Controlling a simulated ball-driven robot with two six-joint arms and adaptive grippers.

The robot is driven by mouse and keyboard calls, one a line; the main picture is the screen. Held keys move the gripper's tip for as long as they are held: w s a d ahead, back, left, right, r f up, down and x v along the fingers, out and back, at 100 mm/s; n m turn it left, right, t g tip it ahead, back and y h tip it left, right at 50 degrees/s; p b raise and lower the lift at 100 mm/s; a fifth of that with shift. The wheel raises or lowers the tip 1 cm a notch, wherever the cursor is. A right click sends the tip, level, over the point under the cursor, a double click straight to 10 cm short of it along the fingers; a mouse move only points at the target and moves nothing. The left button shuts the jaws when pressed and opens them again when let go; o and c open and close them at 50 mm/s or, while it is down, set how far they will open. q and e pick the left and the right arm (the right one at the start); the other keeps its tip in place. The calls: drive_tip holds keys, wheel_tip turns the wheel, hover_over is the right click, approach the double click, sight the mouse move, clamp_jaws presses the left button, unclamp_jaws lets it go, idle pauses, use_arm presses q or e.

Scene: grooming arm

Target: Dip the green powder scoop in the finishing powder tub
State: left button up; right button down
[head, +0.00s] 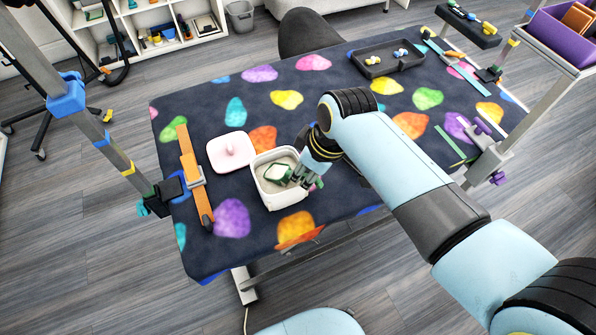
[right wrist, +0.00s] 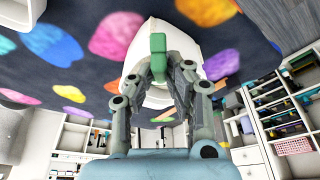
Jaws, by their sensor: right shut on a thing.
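The finishing powder tub (head: 264,195) is a white, rounded square tub standing open near the front of the patterned table, left of my right arm. The green powder scoop (head: 280,173) shows inside its opening, over the pale contents. My right gripper (head: 298,177) reaches in from the right at the tub's right side and is shut on the scoop. In the right wrist view the scoop's green handle (right wrist: 158,45) stands between the fingertips (right wrist: 160,72), with the white tub (right wrist: 137,50) behind it. How deep the scoop sits is hidden. My left gripper is not in view.
A pale pink lid (head: 230,152) lies left of the tub. An orange bar (head: 188,158) is clamped along the left edge. A black tray (head: 387,58) with small items is at the back right. Purple bins (head: 560,38) stand beyond the right edge. The table's middle back is clear.

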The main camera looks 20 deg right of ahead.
sight(320, 182)
idle(0.7)
drive_tip(key=shift+s+d+r+t+y+p, duration=0.1)
drive_tip(key=shift+s+d+t+y+p, duration=0.3)
drive_tip(key=shift+s+d+t, duration=0.15)
drive_tip(key=shift+s+d+r+t+y, duration=0.1)
drive_tip(key=shift+s+d+t+y, duration=0.15)
drive_tip(key=shift+s+t+y, duration=0.35)
drive_tip(key=shift+w, duration=0.15)
drive_tip(key=shift+r, duration=0.1)
drive_tip(key=shift+s+d+r+t, duration=0.2)
drive_tip(key=shift+s+r+t, duration=0.1)
drive_tip(key=shift+r, duration=0.15)
drive_tip(key=shift+s+d+r+t, duration=0.2)
drive_tip(key=shift+s+r+t, duration=0.05)
drive_tip(key=shift+r, duration=0.2)
drive_tip(key=shift+r+y, duration=0.15)
drive_tip(key=shift+y, duration=0.15)
